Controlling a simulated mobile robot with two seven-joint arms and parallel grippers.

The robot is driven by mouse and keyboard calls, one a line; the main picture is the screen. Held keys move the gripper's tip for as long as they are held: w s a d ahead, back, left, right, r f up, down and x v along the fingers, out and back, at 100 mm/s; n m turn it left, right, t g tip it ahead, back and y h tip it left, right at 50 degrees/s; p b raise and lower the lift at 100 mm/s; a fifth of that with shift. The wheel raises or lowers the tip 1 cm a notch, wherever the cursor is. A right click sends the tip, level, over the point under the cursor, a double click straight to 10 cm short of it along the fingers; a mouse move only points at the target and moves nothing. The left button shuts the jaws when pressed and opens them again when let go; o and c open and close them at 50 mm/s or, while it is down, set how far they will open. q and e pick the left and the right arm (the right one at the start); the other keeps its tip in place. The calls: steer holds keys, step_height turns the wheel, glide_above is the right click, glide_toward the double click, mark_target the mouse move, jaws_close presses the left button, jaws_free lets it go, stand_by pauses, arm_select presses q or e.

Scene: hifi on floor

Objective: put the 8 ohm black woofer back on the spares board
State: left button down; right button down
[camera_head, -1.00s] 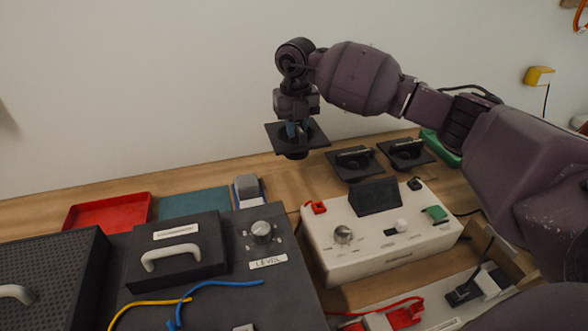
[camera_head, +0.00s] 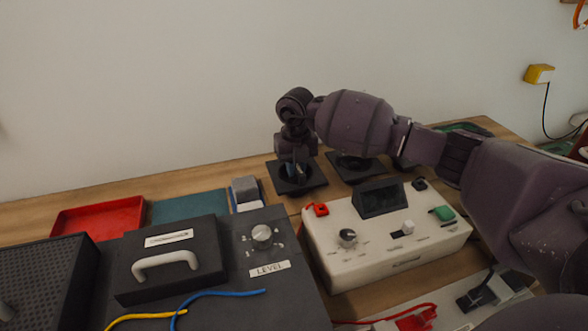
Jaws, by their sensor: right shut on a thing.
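The woofer in my right gripper is a black part with a square flange (camera_head: 313,182). It is low at the back of the wooden bench, just left of another black square-flanged part (camera_head: 355,168). My right gripper (camera_head: 295,170) reaches down from above and is shut on the middle of the woofer. The underside is hidden, so I cannot tell whether it touches the surface. A third black part (camera_head: 402,164) is mostly hidden behind my right arm. I cannot make out a separate spares board or read an ohm marking. My left gripper is not in view.
A white test box (camera_head: 385,252) with a tilted black screen stands just in front of the woofers. A grey block (camera_head: 244,188), teal mat (camera_head: 190,206) and red tray (camera_head: 98,220) lie to the left. A dark LEVEL panel (camera_head: 240,292) fills the front left.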

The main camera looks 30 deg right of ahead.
steer(key=shift+f, duration=0.2)
steer(key=shift+r, duration=0.1)
steer(key=c, duration=1.5)
jaws_free()
steer(key=shift+f, duration=0.25)
steer(key=shift+c, duration=0.2)
steer(key=o, duration=0.4)
steer(key=shift+o, duration=0.2)
step_height(320, 180, up, 12)
steer(key=shift+r+p, duration=0.1)
steer(key=shift+p, duration=1.05)
